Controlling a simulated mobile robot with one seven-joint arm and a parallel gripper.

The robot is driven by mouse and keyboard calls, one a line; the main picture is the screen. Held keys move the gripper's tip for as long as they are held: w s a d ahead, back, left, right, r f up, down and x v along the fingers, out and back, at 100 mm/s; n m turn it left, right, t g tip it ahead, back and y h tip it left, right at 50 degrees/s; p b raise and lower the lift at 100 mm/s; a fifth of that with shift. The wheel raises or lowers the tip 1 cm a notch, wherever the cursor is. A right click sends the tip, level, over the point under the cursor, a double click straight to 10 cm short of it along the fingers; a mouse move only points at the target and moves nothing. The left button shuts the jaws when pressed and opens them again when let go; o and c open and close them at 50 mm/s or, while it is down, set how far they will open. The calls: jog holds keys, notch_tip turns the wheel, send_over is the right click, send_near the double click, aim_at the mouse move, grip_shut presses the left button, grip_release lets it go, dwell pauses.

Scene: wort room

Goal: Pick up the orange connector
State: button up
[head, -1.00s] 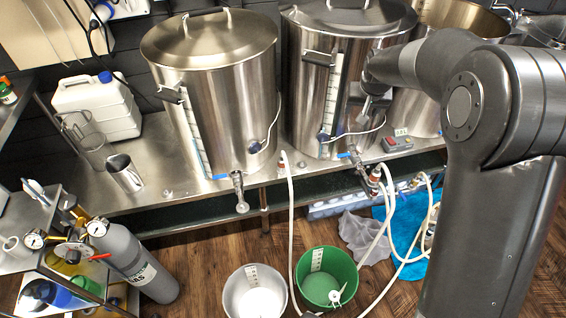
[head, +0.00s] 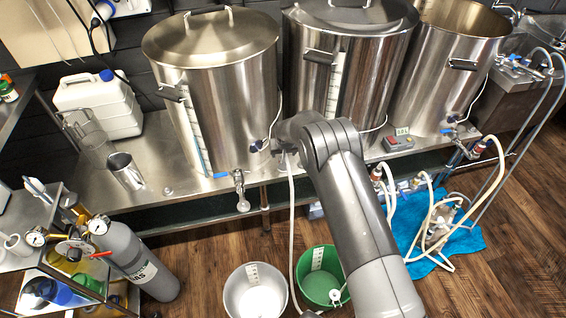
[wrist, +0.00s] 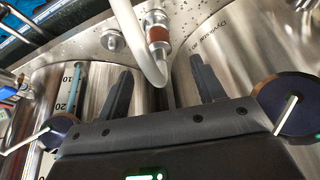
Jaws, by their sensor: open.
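The orange connector (wrist: 158,35) shows in the wrist view as an orange-brown band with metal ends, joined to a white hose (wrist: 125,20). It lies a little beyond my fingertips, roughly centred between them. My gripper (wrist: 160,66) is open and empty; the bent hose shows in the gap between its fingers. In the head view my gripper (head: 284,152) is at the bench edge between the left and middle kettles. There my gripper and arm hide the connector, and the white hose (head: 292,210) hangs below. I cannot tell whether the fingers touch the hose.
The left kettle (head: 220,100) and middle kettle (head: 345,70) stand close on both sides. A valve (head: 240,190) juts out left of my gripper. Another hose connector (head: 480,148) is at the right.

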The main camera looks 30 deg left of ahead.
jog(key=x, duration=0.5)
jog(key=shift+f, duration=0.1)
jog(key=x, duration=0.3)
jog(key=shift+s+d+f, duration=0.1)
jog(key=shift+d+f, duration=0.15)
jog(key=shift+f, duration=0.1)
jog(key=shift+x, duration=0.85)
jog(key=shift+a, duration=0.1)
jog(key=shift+c, duration=0.5)
jog(key=c, duration=1.1)
